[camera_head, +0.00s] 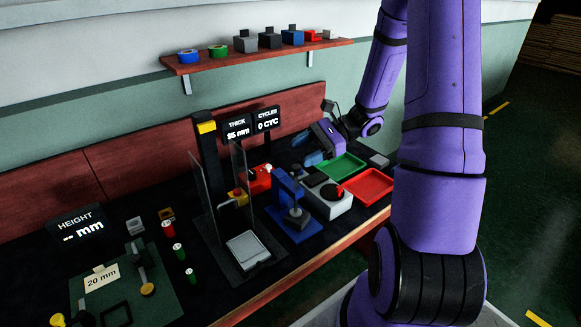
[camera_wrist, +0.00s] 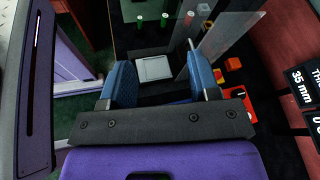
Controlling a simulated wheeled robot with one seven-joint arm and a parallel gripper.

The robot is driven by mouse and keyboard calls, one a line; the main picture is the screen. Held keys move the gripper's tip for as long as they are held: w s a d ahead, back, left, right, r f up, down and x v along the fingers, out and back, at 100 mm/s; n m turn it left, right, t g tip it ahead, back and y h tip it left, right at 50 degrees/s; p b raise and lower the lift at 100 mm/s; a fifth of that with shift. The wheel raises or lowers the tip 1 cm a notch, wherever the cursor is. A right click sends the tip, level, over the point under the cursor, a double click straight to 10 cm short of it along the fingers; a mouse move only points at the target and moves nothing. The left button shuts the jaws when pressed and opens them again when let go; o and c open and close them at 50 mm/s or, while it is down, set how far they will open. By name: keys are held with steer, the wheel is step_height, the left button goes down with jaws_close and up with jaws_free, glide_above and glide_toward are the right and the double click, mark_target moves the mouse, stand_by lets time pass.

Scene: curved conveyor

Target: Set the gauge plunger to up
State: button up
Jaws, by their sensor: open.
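The blue gauge stand (camera_head: 281,190) stands on the dark bench in the head view, right of the clear-guarded press. Its dark vertical plunger (camera_head: 296,212) hangs at the front over the blue base; whether it is raised or touching a part below is too small to tell. The thickness display (camera_head: 238,129) reads 35 mm, and it also shows in the wrist view (camera_wrist: 298,86). My gripper (camera_head: 313,158) is above the back of the bench, behind and right of the stand. In the wrist view, its blue fingers (camera_wrist: 162,72) are apart and empty. The gauge stand is not identifiable there.
The press with clear guards (camera_head: 240,175) and a light plate (camera_head: 248,250) is left of the stand. A red box (camera_head: 257,179) stands behind.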

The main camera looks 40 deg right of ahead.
steer(key=w+d+f+m+t, duration=0.2)
steer(key=d+f+m+t, duration=0.7)
steer(key=d+f, duration=0.15)
steer(key=x, duration=0.7)
steer(key=f+x, duration=0.1)
steer(key=x, duration=0.3)
steer(key=shift+s+a+f, duration=0.1)
steer(key=shift+s+a, duration=0.15)
steer(key=shift+a, duration=0.05)
steer(key=shift+c, duration=0.2)
